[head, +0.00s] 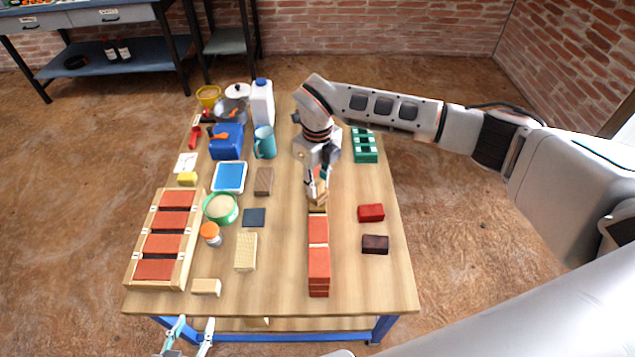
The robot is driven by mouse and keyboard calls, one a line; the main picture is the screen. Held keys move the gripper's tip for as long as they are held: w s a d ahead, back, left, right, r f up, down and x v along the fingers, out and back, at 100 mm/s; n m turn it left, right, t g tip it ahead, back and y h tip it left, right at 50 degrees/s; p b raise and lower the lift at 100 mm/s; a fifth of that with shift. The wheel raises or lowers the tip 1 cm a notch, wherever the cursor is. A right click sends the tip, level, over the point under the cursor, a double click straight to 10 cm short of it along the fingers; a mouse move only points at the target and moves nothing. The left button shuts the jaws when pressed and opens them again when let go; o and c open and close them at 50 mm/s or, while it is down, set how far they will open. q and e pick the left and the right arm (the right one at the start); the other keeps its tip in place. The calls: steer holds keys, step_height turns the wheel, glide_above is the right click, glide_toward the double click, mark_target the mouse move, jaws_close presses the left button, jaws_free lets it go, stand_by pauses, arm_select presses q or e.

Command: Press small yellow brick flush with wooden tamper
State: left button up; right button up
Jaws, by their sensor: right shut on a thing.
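A low wall of red bricks (318,262) runs along the table, right of its middle. My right gripper (318,180) is over the wall's far part, shut on a light wooden block that looks like the tamper (318,196). The tamper is at or just above the wall top; I cannot tell whether it touches. The small yellow brick cannot be made out clearly there; the gripper and tamper cover that spot. My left gripper (190,334) is at the bottom edge, below the table's front edge, fingers apart and empty.
A wooden tray (190,195) of red bricks lies at left. A cream block (206,286), orange-lidded jar (210,233), green bowl (221,208) and blue tray (229,176) stand left of the wall. A red block (371,213) and dark block (375,244) lie right of it.

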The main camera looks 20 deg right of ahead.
steer(key=shift+f, duration=0.35)
stand_by(0.4)
steer(key=shift+r, duration=0.15)
stand_by(1.2)
steer(key=shift+r+p, duration=2.65)
steer(key=shift+r, duration=0.8)
